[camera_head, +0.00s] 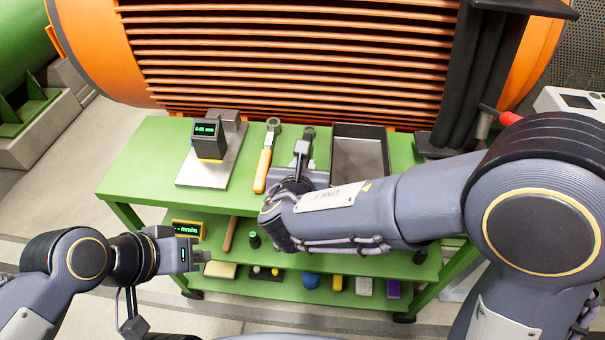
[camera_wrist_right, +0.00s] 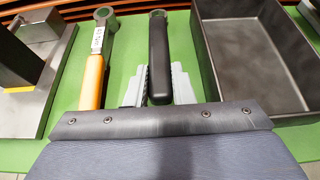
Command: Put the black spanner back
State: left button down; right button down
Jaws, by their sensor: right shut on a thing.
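The black spanner (camera_wrist_right: 158,60), with a black handle and a grey ring head, lies between my right gripper's fingers (camera_wrist_right: 160,85) in the right wrist view. Its ring head points away from me. In the head view its ring head (camera_head: 309,132) shows just beyond my right gripper (camera_head: 301,158), which hides most of the handle. My right gripper is shut on it, at or just above the green top; I cannot tell if it touches. My left gripper (camera_head: 200,256) is at the lower left, by the cart's lower shelves; its jaws are not clear.
An orange-handled spanner (camera_head: 264,160) lies left of the black one. A dark metal tray (camera_head: 360,150) stands close on the right. A gauge on a metal plate (camera_head: 208,165) stands at left.

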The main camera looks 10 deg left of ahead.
jog(key=shift+f, duration=0.6)
jog(key=shift+f+b, duration=0.25)
jog(key=shift+b, duration=0.05)
jog(key=c, duration=1.3)
grip_release()
jog(key=shift+r, duration=0.1)
jog(key=shift+o, duration=0.2)
jog(key=shift+r+p, duration=0.15)
jog(key=shift+p, duration=0.15)
jog(key=shift+s+r, duration=0.15)
jog(key=shift+s, duration=0.1)
jog(key=p+v, duration=0.2)
jog(key=v, duration=0.9)
jog(key=shift+s, duration=0.25)
